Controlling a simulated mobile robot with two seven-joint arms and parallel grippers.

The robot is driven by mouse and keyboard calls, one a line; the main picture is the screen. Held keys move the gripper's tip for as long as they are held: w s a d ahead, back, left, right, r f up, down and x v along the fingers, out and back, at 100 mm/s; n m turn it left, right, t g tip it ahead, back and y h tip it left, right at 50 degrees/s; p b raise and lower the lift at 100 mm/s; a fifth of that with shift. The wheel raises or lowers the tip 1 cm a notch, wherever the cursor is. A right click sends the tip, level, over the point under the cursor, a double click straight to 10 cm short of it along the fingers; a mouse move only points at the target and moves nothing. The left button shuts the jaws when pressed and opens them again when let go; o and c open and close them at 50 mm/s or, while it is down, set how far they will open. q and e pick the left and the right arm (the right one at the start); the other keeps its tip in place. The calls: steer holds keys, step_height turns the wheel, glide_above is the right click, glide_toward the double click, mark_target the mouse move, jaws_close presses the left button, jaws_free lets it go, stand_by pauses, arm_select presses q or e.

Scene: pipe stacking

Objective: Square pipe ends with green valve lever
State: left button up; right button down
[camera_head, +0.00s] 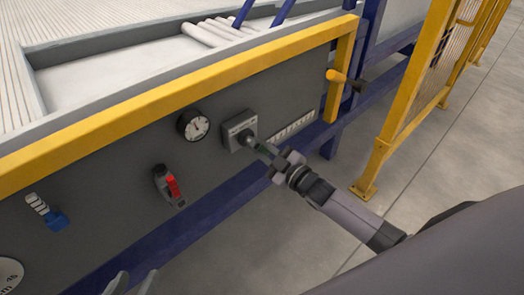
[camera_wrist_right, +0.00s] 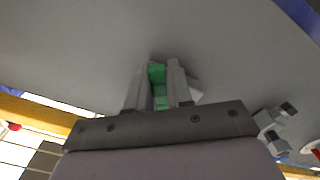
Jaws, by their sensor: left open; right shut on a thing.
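The green valve lever (camera_wrist_right: 157,76) shows between the fingers of my right gripper in the right wrist view. My right gripper (camera_head: 268,152) is shut on it, at the square grey valve plate (camera_head: 232,126) on the dark panel. The fingers and the arm hide most of the lever in the head view. My left gripper (camera_head: 133,284) shows only as two spread grey fingertips at the bottom edge, open and empty, apart from the panel. The pipes (camera_head: 212,33) lie side by side on the light bed behind the yellow rail; whether their ends are square is too small to tell.
A round gauge (camera_head: 194,125), a red lever (camera_head: 173,186) and a blue lever (camera_head: 52,215) are on the panel. A yellow rail (camera_head: 180,95) runs along its top. An orange-tipped handle (camera_head: 338,77) juts out at right, near a yellow fence (camera_head: 385,140).

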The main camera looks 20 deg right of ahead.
arm_select(q)
steer(key=shift+a+r, duration=0.1)
steer(key=shift+a, duration=0.1)
arm_select(e)
steer(key=shift+d+n, duration=0.15)
steer(key=shift+n, duration=0.25)
steer(key=shift+r, duration=0.1)
steer(key=c, duration=1.1)
jaws_free()
steer(key=shift+d, duration=0.1)
arm_select(q)
steer(key=shift+s+a+r+y+p, duration=0.1)
steer(key=shift+s+a+y+p, duration=0.25)
steer(key=shift+a+y+p, duration=0.65)
arm_select(e)
steer(key=v, duration=0.7)
arm_select(q)
steer(key=shift+d+h, duration=0.2)
steer(key=shift+h, duration=0.2)
